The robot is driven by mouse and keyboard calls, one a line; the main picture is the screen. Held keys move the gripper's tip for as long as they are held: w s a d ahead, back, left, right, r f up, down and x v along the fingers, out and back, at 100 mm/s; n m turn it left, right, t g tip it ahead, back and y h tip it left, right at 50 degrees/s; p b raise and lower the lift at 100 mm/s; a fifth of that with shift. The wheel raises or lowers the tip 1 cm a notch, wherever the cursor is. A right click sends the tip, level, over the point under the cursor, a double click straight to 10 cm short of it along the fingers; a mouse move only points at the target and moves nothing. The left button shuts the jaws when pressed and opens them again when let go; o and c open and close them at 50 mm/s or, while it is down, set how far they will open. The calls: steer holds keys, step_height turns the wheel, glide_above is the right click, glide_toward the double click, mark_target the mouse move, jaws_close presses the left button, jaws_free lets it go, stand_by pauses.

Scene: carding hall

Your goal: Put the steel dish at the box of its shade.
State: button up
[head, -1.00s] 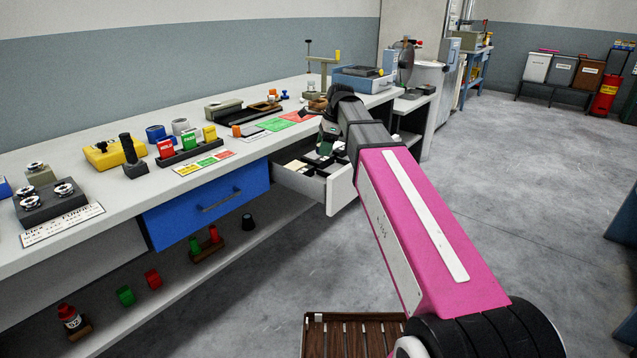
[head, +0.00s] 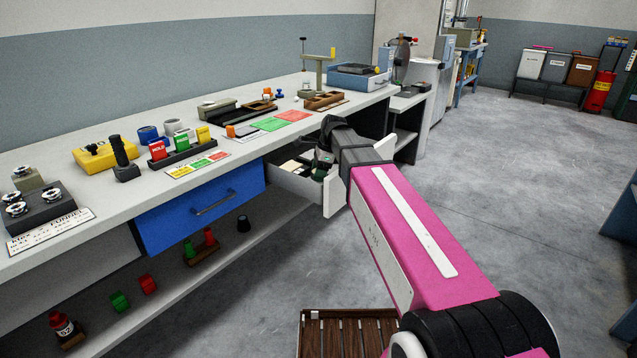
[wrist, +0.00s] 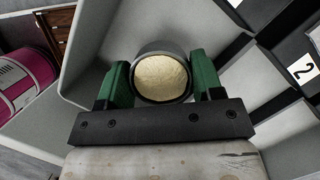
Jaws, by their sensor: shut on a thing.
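The steel dish (wrist: 162,78) shows in the wrist view as a round grey rim around a cream-coloured inside. My gripper (wrist: 162,84) is shut on it, with a green finger on each side. In the head view my gripper (head: 321,168) is at the open drawer (head: 292,185), and the dish cannot be made out there. I cannot tell whether the dish touches the drawer floor. A white box (head: 533,65), a grey box (head: 559,68) and a brown box (head: 583,70) stand on a low bench at the far right.
The workbench (head: 120,205) carries colored blocks, mats and fixtures. A slatted wooden crate (head: 348,318) stands on the floor in front. The middle floor is clear.

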steer(key=shift+f, duration=2.05)
steer(key=shift+f, duration=0.1)
steer(key=o, duration=1)
steer(key=shift+o, duration=0.2)
steer(key=v, duration=1.2)
